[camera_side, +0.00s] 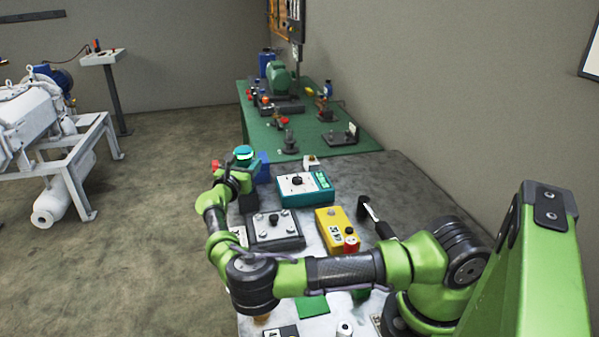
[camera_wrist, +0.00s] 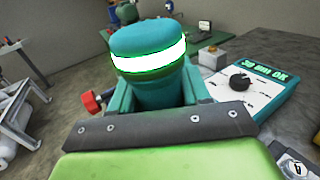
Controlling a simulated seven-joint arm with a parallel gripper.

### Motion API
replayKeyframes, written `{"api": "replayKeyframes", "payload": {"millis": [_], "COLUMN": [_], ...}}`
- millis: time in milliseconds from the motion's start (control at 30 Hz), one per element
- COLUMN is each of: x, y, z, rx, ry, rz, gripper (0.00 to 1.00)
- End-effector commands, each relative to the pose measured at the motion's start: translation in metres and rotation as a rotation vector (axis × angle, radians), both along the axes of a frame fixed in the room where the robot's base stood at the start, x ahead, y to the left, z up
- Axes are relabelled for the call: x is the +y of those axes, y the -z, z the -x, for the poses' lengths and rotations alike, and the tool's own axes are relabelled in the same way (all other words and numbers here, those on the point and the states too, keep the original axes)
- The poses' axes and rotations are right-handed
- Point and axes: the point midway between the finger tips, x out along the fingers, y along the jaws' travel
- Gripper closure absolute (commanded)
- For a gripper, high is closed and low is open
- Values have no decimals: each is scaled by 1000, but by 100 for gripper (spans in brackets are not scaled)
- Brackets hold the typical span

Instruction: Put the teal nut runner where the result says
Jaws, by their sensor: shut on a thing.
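The teal nut runner (camera_wrist: 147,48), a rounded teal cylinder with a bright white band, stands upright between the fingers of my gripper (camera_wrist: 160,92). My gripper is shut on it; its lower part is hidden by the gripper. In the side view the nut runner (camera_side: 244,153) shows above my gripper (camera_side: 242,172), at the far left edge of the grey table. A teal tester box (camera_side: 303,190) with a black knob sits to the right; its green display (camera_wrist: 264,70) seems to read "30 Nm OK" in the wrist view.
A blue box (camera_side: 262,166) stands just behind my gripper. A grey box with a knob (camera_side: 275,230), a yellow box (camera_side: 331,226) with a red cylinder, and a small white box (camera_side: 311,163) share the table. A green bench (camera_side: 345,149) with machinery lies beyond.

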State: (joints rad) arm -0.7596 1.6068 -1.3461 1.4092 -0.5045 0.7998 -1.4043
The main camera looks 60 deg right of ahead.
Motion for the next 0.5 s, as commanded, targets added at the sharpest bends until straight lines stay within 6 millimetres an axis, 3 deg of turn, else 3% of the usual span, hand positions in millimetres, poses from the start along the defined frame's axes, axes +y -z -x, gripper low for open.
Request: {"api": "replayKeyframes", "payload": {"millis": [500], "x": [0], "y": [13], "z": [0], "rx": [0], "ry": [0], "rz": [-1], "gripper": [100]}}
